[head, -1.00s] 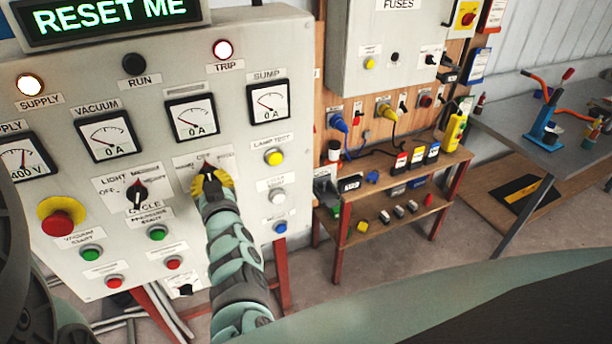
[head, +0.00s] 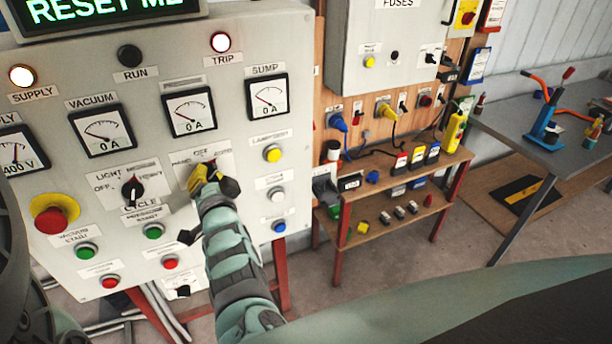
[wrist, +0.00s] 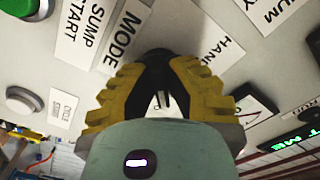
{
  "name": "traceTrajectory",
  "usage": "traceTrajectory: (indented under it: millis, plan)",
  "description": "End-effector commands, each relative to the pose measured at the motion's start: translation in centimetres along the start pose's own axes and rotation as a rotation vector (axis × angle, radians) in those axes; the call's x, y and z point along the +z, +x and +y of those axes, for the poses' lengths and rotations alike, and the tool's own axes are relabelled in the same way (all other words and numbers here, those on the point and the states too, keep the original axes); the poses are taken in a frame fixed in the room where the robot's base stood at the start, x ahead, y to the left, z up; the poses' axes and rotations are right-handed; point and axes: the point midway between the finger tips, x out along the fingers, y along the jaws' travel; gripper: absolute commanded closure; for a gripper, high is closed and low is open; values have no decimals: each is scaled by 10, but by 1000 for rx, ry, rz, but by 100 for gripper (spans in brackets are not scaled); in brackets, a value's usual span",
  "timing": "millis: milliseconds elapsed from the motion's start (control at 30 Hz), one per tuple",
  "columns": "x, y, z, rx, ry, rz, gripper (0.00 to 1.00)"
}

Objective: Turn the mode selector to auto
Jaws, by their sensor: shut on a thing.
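The mode selector (wrist: 158,60) is a dark knob on the grey panel, next to the MODE label (wrist: 122,38) in the wrist view. My gripper (wrist: 160,75) has its yellow-and-black fingers around the knob from both sides and is shut on it. In the head view my gripper (head: 213,181) covers the knob, so its pointer is hidden there. Above it the selector's plate (head: 205,160) shows, with OFF at the top and AUTO at the right. In the wrist view I cannot clearly tell where the pointer points.
The cycle selector (head: 133,190) is just left of my gripper. A red emergency button (head: 55,219), green buttons and red buttons surround it. Yellow, white and blue buttons line the right side. The display (head: 105,12) reads RESET ME. The trip lamp (head: 221,43) is lit.

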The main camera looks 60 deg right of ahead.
Motion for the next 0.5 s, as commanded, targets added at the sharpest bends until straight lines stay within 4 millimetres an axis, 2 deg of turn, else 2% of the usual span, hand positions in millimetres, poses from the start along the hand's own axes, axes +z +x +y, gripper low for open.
traceTrajectory:
  millis: [500]
  plan:
    - [0,0,1,4,83,-1,100]
